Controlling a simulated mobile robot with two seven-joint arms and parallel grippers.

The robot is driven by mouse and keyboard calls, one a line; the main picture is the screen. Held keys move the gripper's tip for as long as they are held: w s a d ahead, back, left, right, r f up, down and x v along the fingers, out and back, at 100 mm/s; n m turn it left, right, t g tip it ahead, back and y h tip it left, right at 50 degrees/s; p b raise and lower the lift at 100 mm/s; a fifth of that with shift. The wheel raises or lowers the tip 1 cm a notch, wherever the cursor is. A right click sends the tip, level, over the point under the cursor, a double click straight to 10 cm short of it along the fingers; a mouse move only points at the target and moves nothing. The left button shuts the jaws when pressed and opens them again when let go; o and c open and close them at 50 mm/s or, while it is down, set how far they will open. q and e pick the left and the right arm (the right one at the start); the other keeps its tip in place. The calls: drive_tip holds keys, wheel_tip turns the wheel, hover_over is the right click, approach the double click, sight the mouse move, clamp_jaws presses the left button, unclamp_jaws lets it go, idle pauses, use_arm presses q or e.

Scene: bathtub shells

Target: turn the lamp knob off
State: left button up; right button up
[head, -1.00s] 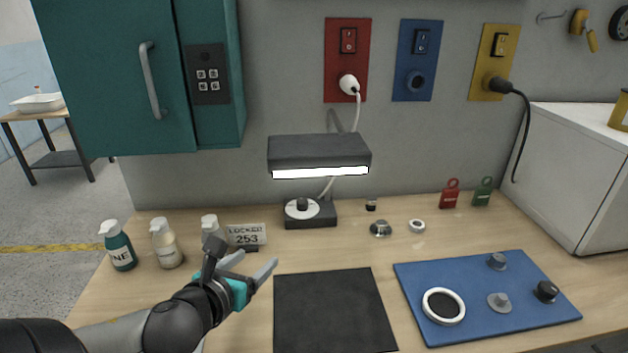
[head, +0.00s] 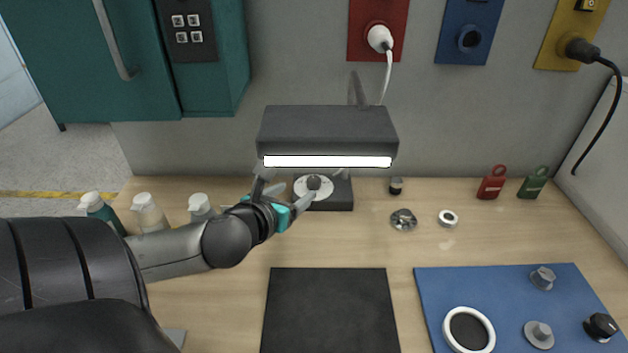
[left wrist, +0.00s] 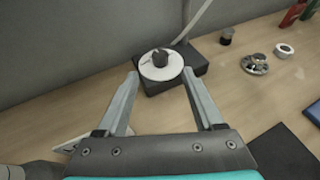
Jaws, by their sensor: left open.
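The lamp (head: 328,130) stands at the back of the bench with its white light strip (head: 328,161) lit. Its dark knob (head: 314,183) sits on a white disc on the black lamp base (head: 340,196). The knob also shows in the left wrist view (left wrist: 160,57), ahead of and between the fingertips. My left gripper (head: 287,189) is open and empty, close to the base from the left in the head view. In the left wrist view its two fingers (left wrist: 160,74) reach toward the near side of the disc; I cannot tell whether they touch. My right gripper is not in view.
The lit lamp head overhangs the base. White and teal bottles (head: 150,212) stand left, partly behind my arm. A metal part (head: 403,219), a white ring (head: 447,218) and a small dark part (head: 396,186) lie right. A black mat (head: 330,310) and blue board (head: 500,290) lie nearer.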

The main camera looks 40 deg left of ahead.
sight(313, 179)
use_arm(q)
drive_tip(key=shift+b+x, duration=1.6)
drive_tip(key=shift+x, duration=4.2)
clamp_jaws()
